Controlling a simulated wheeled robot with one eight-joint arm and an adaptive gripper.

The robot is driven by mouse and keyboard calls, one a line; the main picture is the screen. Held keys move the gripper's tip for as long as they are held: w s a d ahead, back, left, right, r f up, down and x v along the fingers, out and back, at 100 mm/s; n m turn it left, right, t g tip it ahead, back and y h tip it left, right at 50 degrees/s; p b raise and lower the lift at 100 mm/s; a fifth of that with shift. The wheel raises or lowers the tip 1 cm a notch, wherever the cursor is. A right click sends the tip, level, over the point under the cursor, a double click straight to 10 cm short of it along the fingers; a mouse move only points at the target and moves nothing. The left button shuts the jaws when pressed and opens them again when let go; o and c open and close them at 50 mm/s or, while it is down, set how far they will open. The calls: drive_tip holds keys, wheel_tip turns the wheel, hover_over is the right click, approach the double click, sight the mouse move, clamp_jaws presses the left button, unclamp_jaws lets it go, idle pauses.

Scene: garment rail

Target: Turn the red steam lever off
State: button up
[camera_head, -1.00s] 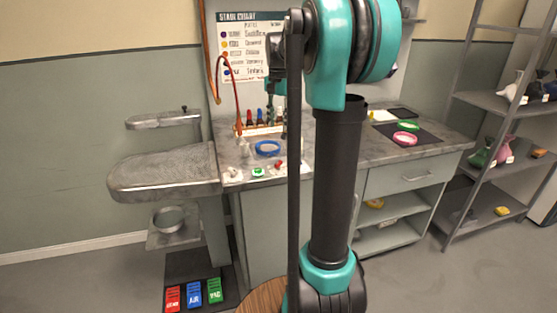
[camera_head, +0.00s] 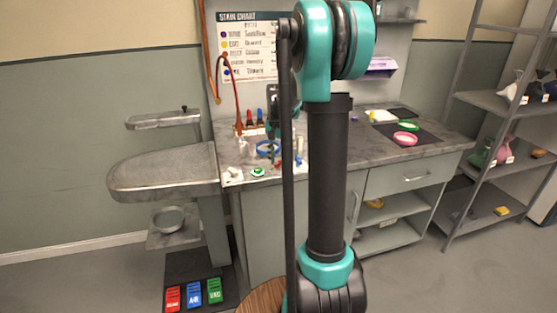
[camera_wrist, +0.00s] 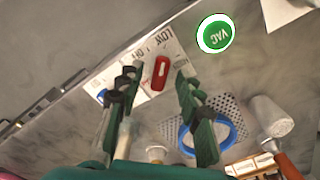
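The red steam lever (camera_wrist: 160,73) shows in the wrist view on a white label plate (camera_wrist: 173,44) with "LOW" and what looks like "OFF" printed on it. Part of the plate is hidden behind my fingers. My gripper (camera_wrist: 157,82) is open, one finger on each side of the lever, with gaps visible on both sides. In the head view my gripper (camera_head: 275,150) is low over the front of the counter and hides most of the lever there.
A green VAC button (camera_wrist: 217,34) is beside the plate; it also shows in the head view (camera_head: 258,172). A blue ring (camera_wrist: 236,137) and a white cup-like object (camera_wrist: 271,116) are nearby. A grey pressing board (camera_head: 165,172) stands left of the counter.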

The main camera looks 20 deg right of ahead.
clamp_jaws()
drive_tip(key=shift+n, duration=0.4)
drive_tip(key=n, duration=0.8)
idle(0.5)
idle(0.3)
unclamp_jaws()
